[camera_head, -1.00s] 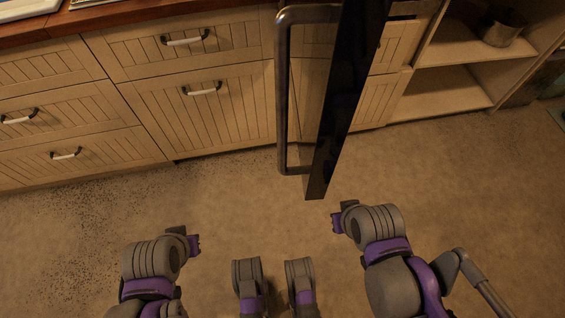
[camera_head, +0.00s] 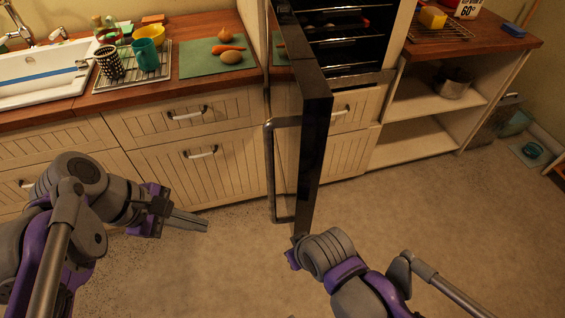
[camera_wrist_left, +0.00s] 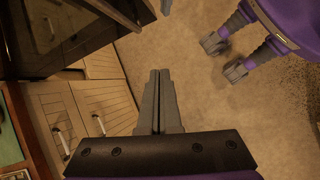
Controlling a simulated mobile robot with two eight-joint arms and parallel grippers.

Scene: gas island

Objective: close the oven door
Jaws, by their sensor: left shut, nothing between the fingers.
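The oven door (camera_head: 312,150) stands wide open, seen nearly edge-on as a tall dark panel in the middle of the head view. Its long metal handle (camera_head: 270,175) is on the panel's left side. The oven's dark interior with racks (camera_head: 345,40) shows behind it. My left gripper (camera_head: 205,226) is shut and empty, left of the handle and apart from it. Its closed fingers (camera_wrist_left: 158,75) also show in the left wrist view, with a dark glossy panel at the upper left. My right gripper (camera_head: 298,246) is by the door's lower end; its fingers are hidden, and contact is unclear.
Drawers with white handles (camera_head: 200,152) line the left under a wooden counter with a sink (camera_head: 40,80), mugs and vegetables. Open shelves (camera_head: 420,140) with a pot stand at the right. The floor (camera_head: 430,220) at the right front is clear.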

